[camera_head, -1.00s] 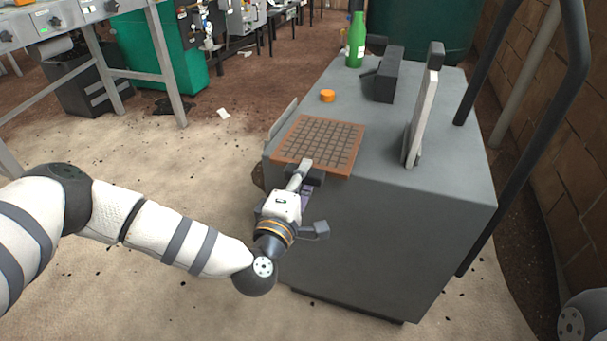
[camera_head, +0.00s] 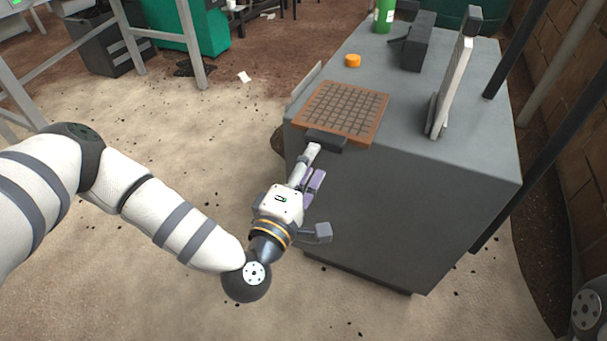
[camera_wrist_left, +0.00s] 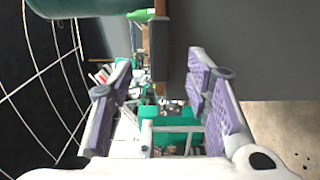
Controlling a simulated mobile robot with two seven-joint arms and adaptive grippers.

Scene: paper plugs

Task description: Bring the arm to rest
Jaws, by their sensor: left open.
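My left gripper (camera_head: 315,163) is open and empty in front of the grey cabinet's near left side, just below the brown gridded tray (camera_head: 379,132). A dark block (camera_head: 325,139) sits at the tray's front edge, close to the upper fingertip; I cannot tell if they touch. In the left wrist view the two purple-padded fingers (camera_wrist_left: 160,88) stand wide apart with nothing gripped between them. My right gripper is not in view.
The grey cabinet (camera_head: 420,205) carries an orange cap (camera_head: 352,61), a green bottle (camera_head: 384,15), a dark block-shaped device (camera_head: 418,42) and an upright pale panel (camera_head: 452,85). Dark rails and a brick wall are at the right. Sandy floor is open at left.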

